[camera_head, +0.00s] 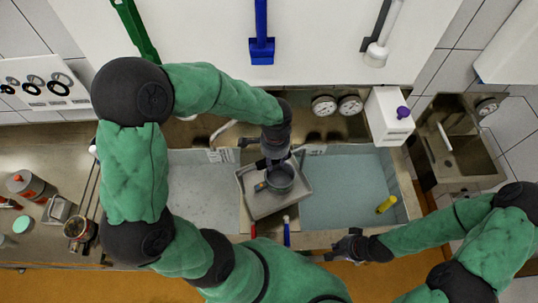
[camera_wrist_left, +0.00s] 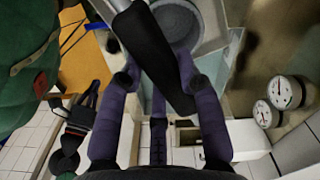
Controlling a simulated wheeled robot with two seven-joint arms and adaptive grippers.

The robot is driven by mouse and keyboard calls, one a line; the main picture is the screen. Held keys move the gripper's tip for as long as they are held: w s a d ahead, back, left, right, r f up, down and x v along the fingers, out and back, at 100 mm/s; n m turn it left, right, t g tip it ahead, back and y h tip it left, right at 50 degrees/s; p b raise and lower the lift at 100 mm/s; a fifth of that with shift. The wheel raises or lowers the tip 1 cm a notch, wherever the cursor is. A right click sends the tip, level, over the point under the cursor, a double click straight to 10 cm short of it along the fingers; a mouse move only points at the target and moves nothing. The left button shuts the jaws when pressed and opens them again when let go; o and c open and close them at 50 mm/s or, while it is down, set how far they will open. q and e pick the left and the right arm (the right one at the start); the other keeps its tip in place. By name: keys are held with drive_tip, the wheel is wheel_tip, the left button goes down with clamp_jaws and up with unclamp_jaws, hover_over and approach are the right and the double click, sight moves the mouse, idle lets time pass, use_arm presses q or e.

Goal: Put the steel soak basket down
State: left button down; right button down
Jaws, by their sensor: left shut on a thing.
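The steel soak basket (camera_head: 262,208) is a grey square tray with a round grey mould (camera_head: 280,178) inside. It hangs tilted over the divider between the two basins in the head view. My left gripper (camera_head: 275,160) is above it, shut on its black handle (camera_wrist_left: 158,55). Whether the basket's underside touches anything is hidden. My right gripper (camera_head: 340,246) is empty near the front edge of the right basin, its fingers apart.
The left basin (camera_head: 200,195) holds pale liquid and the right basin (camera_head: 345,190) bluish liquid. A yellow object (camera_head: 386,204) lies at the right basin's corner. Gauges (camera_head: 337,105) and a white box (camera_head: 391,117) stand behind. Jars (camera_head: 30,187) crowd the left counter.

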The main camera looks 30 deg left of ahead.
use_arm(q)
drive_tip(key=w+a+f+b, duration=0.2)
drive_tip(key=f, duration=0.2)
drive_tip(key=w+a+f+b, duration=0.2)
drive_tip(key=w+f, duration=0.1)
drive_tip(key=w+a+f+b, duration=0.2)
drive_tip(key=w+f, duration=0.1)
drive_tip(key=f, duration=0.1)
drive_tip(key=shift+a+f, duration=0.3)
drive_tip(key=shift+a, duration=0.1)
drive_tip(key=shift+r, duration=0.1)
drive_tip(key=c, duration=0.8)
unclamp_jaws()
drive_tip(key=shift+c, duration=0.2)
drive_tip(key=shift+s, duration=0.1)
